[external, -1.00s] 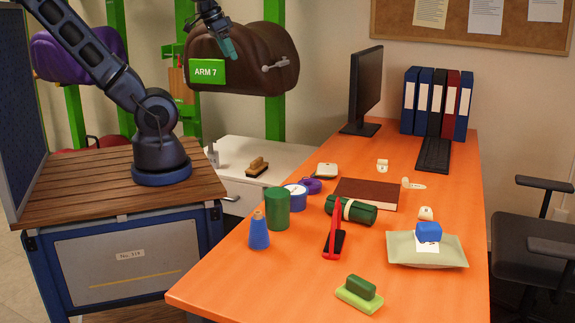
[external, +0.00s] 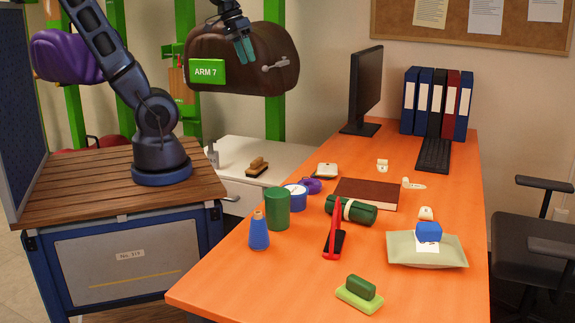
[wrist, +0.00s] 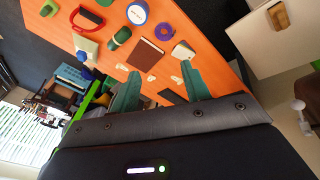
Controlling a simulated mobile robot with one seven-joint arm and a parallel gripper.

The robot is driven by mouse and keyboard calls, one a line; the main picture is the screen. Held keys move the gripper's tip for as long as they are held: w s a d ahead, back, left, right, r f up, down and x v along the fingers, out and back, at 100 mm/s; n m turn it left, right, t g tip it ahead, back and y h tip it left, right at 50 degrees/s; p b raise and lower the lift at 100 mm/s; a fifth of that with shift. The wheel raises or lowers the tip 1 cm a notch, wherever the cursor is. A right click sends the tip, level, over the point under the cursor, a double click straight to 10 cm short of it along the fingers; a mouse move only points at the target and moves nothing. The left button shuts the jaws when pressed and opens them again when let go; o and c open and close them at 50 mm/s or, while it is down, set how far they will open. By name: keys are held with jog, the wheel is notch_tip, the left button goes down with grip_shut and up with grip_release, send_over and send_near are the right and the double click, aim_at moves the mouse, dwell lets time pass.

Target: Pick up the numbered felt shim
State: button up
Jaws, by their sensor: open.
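I cannot tell for certain which object is the numbered felt shim. Small pale pieces lie on the orange desk: one at the back (external: 383,165), one right of the brown book (external: 413,183), one by the tray (external: 426,213); no number is readable.
The brown saddle (external: 240,62) hangs behind my gripper. The desk's front left is clear.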

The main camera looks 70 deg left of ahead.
jog(key=w+d+f+n+h, duration=0.1)
jog(key=w+f+n+h, duration=0.25)
jog(key=w, duration=0.65)
jog(key=w+d+f+n+t+h, duration=0.15)
jog(key=w+f+n, duration=0.35)
jog(key=w, duration=0.5)
jog(key=w+d+f+n+h, duration=0.25)
jog(key=w+f+n, duration=0.25)
jog(key=w, duration=0.4)
jog(key=w+a+f+n+t, duration=0.2)
jog(key=w+a+f+n, duration=0.15)
jog(key=w+f, duration=0.2)
jog(key=w+a+f+n+t, duration=0.2)
jog(key=w+f+n, duration=0.25)
jog(key=f, duration=0.25)
jog(key=n+t+y, duration=0.2)
jog(key=n, duration=0.4)
send_near(377, 165)
jog(key=r, duration=0.2)
jog(key=shift+s+a+r, duration=0.25)
jog(key=shift+s+a, duration=0.05)
jog(key=shift+a, duration=0.1)
jog(key=shift+w+f, duration=0.15)
jog(key=x, duration=0.5)
jog(key=shift+w+a+x, duration=0.1)
jog(key=shift+x, duration=1.25)
jog(key=shift+w+a+x, duration=0.1)
jog(key=shift+a+x, duration=0.05)
jog(key=shift+x, duration=1.25)
grip_shut()
